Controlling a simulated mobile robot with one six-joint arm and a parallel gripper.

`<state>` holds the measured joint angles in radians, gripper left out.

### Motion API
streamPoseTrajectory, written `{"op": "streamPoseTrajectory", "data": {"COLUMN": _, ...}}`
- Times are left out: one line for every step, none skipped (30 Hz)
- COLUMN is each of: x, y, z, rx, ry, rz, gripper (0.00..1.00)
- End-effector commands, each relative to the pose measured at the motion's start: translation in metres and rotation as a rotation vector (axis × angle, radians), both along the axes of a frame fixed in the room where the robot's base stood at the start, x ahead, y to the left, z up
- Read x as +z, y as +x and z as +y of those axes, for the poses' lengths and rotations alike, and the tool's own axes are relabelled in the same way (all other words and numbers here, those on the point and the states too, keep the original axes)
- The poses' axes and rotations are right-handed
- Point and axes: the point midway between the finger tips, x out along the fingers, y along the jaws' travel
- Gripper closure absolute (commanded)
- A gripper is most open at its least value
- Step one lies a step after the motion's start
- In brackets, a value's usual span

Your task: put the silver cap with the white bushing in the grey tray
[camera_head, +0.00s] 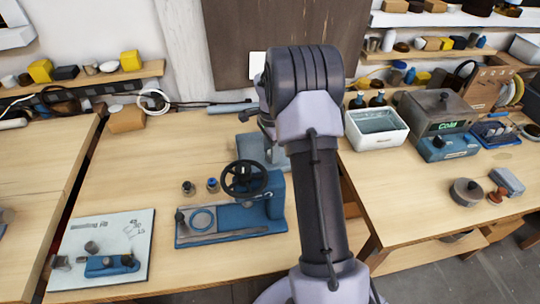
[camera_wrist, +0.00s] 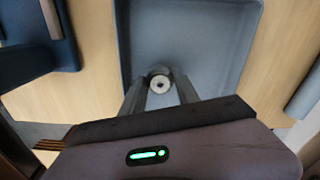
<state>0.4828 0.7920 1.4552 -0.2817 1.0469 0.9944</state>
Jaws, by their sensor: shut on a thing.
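In the wrist view my gripper (camera_wrist: 161,92) is shut on the silver cap (camera_wrist: 160,76), with one finger on each side. The white bushing (camera_wrist: 160,85) shows as a pale ring with a dark hole, facing the camera. The cap is over the inside of the grey tray (camera_wrist: 222,42); I cannot tell whether it touches the tray floor. In the head view the grey tray (camera_head: 248,150) stands behind the blue press, partly hidden by my arm. The gripper and held cap are hidden there.
The blue press (camera_head: 270,205) with a black handwheel (camera_head: 244,177) stands in front of the tray. Two small caps, one dark (camera_head: 188,187) and one with a blue top (camera_head: 212,184), stand left of it. A white sheet (camera_head: 110,235) with parts lies at the left.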

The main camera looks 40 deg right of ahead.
Motion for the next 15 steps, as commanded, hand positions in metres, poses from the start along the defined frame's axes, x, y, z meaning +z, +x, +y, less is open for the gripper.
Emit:
{"op": "streamPoseTrajectory", "data": {"x": -0.0100, "y": 0.0000, "z": 0.0000, "rx": 0.000, "ry": 0.000, "rz": 0.000, "gripper": 1.00}}
{"op": "streamPoseTrajectory", "data": {"x": -0.0110, "y": 0.0002, "z": 0.0000, "rx": 0.000, "ry": 0.000, "rz": -0.001, "gripper": 1.00}}
{"op": "streamPoseTrajectory", "data": {"x": -0.0100, "y": 0.0004, "z": -0.0002, "rx": 0.000, "ry": 0.000, "rz": -0.002, "gripper": 1.00}}
{"op": "streamPoseTrajectory", "data": {"x": -0.0089, "y": 0.0005, "z": -0.0002, "rx": 0.000, "ry": 0.000, "rz": -0.002, "gripper": 1.00}}
{"op": "streamPoseTrajectory", "data": {"x": -0.0085, "y": 0.0005, "z": -0.0002, "rx": 0.000, "ry": 0.000, "rz": -0.002, "gripper": 1.00}}
{"op": "streamPoseTrajectory", "data": {"x": -0.0082, "y": 0.0005, "z": -0.0001, "rx": 0.000, "ry": 0.000, "rz": -0.002, "gripper": 1.00}}
{"op": "streamPoseTrajectory", "data": {"x": -0.0082, "y": 0.0005, "z": -0.0002, "rx": 0.000, "ry": 0.000, "rz": -0.002, "gripper": 1.00}}
{"op": "streamPoseTrajectory", "data": {"x": -0.0085, "y": 0.0004, "z": -0.0001, "rx": 0.000, "ry": 0.000, "rz": -0.002, "gripper": 1.00}}
{"op": "streamPoseTrajectory", "data": {"x": -0.0098, "y": 0.0004, "z": -0.0001, "rx": 0.000, "ry": 0.000, "rz": -0.002, "gripper": 1.00}}
{"op": "streamPoseTrajectory", "data": {"x": -0.0110, "y": 0.0004, "z": -0.0001, "rx": 0.000, "ry": 0.000, "rz": -0.002, "gripper": 1.00}}
{"op": "streamPoseTrajectory", "data": {"x": -0.0121, "y": 0.0004, "z": -0.0001, "rx": 0.000, "ry": 0.000, "rz": -0.002, "gripper": 1.00}}
{"op": "streamPoseTrajectory", "data": {"x": -0.0128, "y": 0.0003, "z": 0.0000, "rx": 0.000, "ry": 0.000, "rz": -0.001, "gripper": 0.61}}
{"op": "streamPoseTrajectory", "data": {"x": -0.0121, "y": 0.0003, "z": 0.0000, "rx": 0.000, "ry": 0.000, "rz": -0.001, "gripper": 0.55}}
{"op": "streamPoseTrajectory", "data": {"x": -0.0119, "y": 0.0003, "z": 0.0000, "rx": 0.000, "ry": 0.000, "rz": -0.001, "gripper": 0.49}}
{"op": "streamPoseTrajectory", "data": {"x": -0.0118, "y": 0.0003, "z": 0.0000, "rx": 0.000, "ry": 0.000, "rz": -0.001, "gripper": 0.41}}
